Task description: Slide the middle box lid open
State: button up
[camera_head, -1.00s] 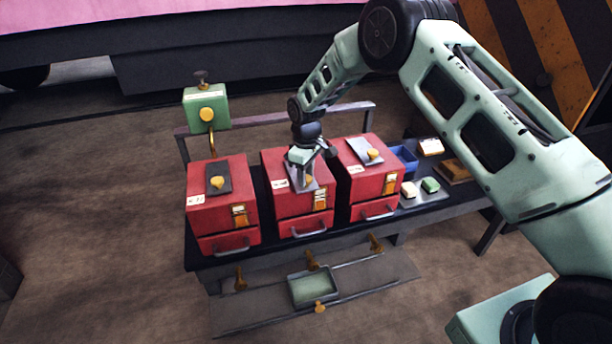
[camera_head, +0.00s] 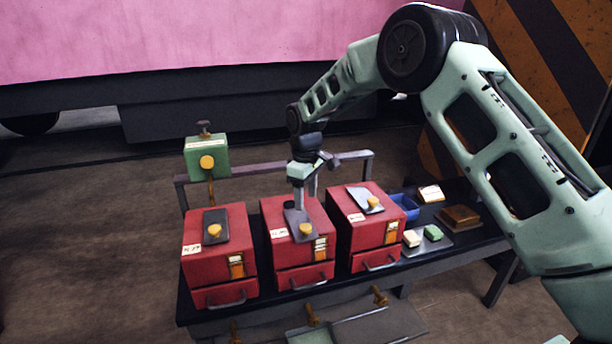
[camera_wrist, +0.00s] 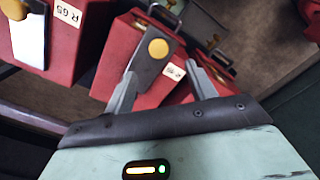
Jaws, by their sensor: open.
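The middle red box (camera_head: 285,249) stands between two similar red boxes. Its grey lid plate (camera_head: 303,237) with a yellow knob (camera_head: 306,229) lies on its top. My gripper (camera_head: 299,207) points down over the far part of this lid, behind the knob. In the wrist view my gripper (camera_wrist: 165,84) is open, with its two fingers apart. The knob (camera_wrist: 158,48) and lid (camera_wrist: 142,70) show beyond and between the fingers. Whether the fingertips touch the lid is unclear. No opening in the box top can be made out.
The left box (camera_head: 210,265) has a dark lid, and the right box (camera_head: 370,236) a pale one. A green block-like device (camera_head: 207,157) stands behind the left box. A blue bin (camera_head: 405,207) and small blocks (camera_head: 432,233) lie right of the boxes. A rail runs behind.

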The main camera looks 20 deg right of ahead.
notch_tip(320, 180, up, 8)
jog(key=b, duration=0.1)
jog(key=shift+f, duration=0.2)
jog(key=s+a+r, duration=0.1)
jog(key=s+a, duration=0.2)
jog(key=s, duration=0.4)
jog(key=s+a+r+y, duration=0.1)
jog(key=s+a, duration=0.3)
jog(key=s, duration=0.3)
jog(key=s+a+r, duration=0.2)
jog(key=s+a, duration=0.1)
jog(key=s, duration=0.4)
jog(key=s+d+f, duration=0.1)
jog(key=s+f, duration=0.1)
jog(key=s, duration=0.9)
jog(key=s+d+f+m, duration=0.1)
jog(key=s+d, duration=0.1)
jog(key=s, duration=0.9)
jog(key=shift+d+f, duration=0.3)
jog(key=shift+f, duration=0.05)
